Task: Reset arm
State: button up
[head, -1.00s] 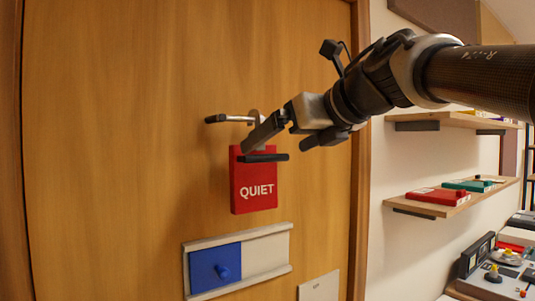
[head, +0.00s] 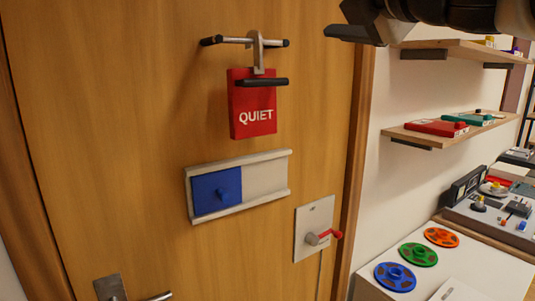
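My gripper (head: 350,33) is at the top edge of the head view, right of centre, partly cut off. One dark finger points left; whether the fingers are open or shut cannot be made out. It is apart from the red QUIET sign (head: 252,117), and nothing is seen held in it. The sign hangs by a grey hook from a horizontal bar (head: 230,40) on the wooden door, with a dark handle across the sign's top.
The door (head: 110,90) carries a blue slider (head: 216,191) in a pale track and a grey plate (head: 315,245) with a red-tipped lever. A door handle (head: 110,288) is low left. Shelves (head: 445,130) and a table (head: 480,270) with coloured discs stand right.

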jog(key=s+d+f+m+g+h+p, duration=0.1)
jog(key=d+f+m+h, duration=1.3)
jog(key=m, duration=0.8)
jog(key=s+a+f+m+g+y, duration=0.1)
jog(key=s+a+f+m+g, duration=0.1)
jog(key=s+f, duration=0.3)
jog(key=s+a+f+m+g+y+p, duration=0.1)
jog(key=s+f+m+g, duration=0.4)
jog(key=f, duration=0.9)
jog(key=s+a+f+m+g+y, duration=0.3)
jog(key=s+f, duration=0.4)
jog(key=f, duration=0.3)
jog(key=shift+a+f+m+g, duration=0.25)
jog(key=shift+a+g, duration=0.25)
jog(key=shift+a, duration=0.5)
jog(key=shift+r, duration=0.1)
